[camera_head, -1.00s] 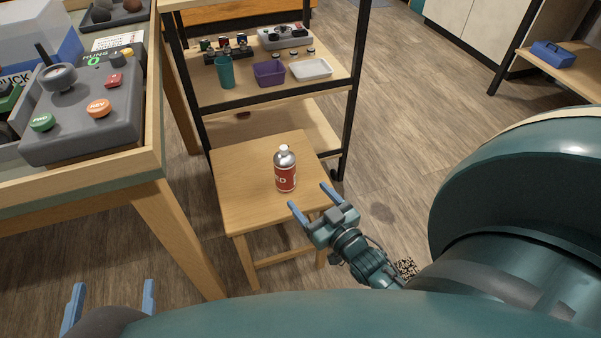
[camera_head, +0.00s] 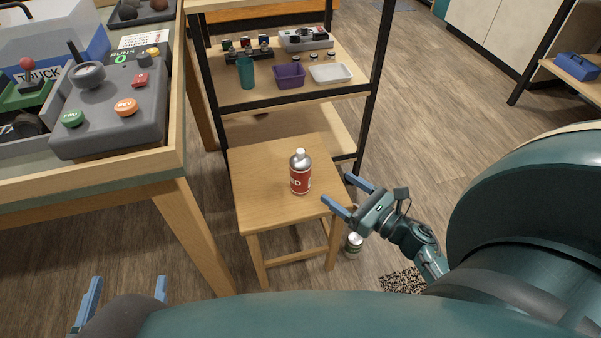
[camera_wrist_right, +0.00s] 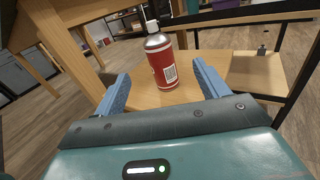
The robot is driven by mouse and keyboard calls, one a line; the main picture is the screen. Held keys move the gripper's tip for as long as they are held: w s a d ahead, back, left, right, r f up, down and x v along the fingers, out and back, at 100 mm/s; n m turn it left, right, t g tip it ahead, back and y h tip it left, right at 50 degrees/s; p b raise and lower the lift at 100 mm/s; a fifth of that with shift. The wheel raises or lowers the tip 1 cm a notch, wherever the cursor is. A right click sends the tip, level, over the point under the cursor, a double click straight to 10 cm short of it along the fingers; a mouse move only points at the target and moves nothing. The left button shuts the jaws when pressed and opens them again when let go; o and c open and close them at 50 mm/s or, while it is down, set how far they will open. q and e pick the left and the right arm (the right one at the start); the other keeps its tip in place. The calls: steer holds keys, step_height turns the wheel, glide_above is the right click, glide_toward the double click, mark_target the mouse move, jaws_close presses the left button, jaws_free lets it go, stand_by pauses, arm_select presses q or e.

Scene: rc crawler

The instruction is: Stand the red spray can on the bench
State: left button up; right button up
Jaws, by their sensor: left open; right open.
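The red spray can (camera_head: 300,177), with a silver top and white cap, stands upright on a wooden stool (camera_head: 262,205). My right gripper (camera_head: 348,189) is open and empty at the stool's right edge, its fingers pointing toward the can but apart from it. In the right wrist view the can (camera_wrist_right: 161,62) stands ahead, between and beyond the two open fingers (camera_wrist_right: 163,90). My left gripper (camera_head: 126,290) is open and empty at the bottom left, low and away from the can. The bench (camera_head: 130,172) is the wooden-edged table at the left.
A shelf rack (camera_head: 290,103) behind the stool holds a teal cup (camera_head: 246,72), a purple bin (camera_head: 289,77) and a white tray (camera_head: 330,74). Another can (camera_head: 354,243) stands on the floor beside the stool.

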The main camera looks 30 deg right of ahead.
mark_target(309, 169)
steer(key=x, duration=1.1)
steer(key=b+x, duration=0.1)
steer(key=x, duration=0.1)
steer(key=shift+a, duration=0.25)
steer(key=shift+c, duration=0.5)
steer(key=shift+r, duration=0.1)
steer(key=c, duration=1.1)
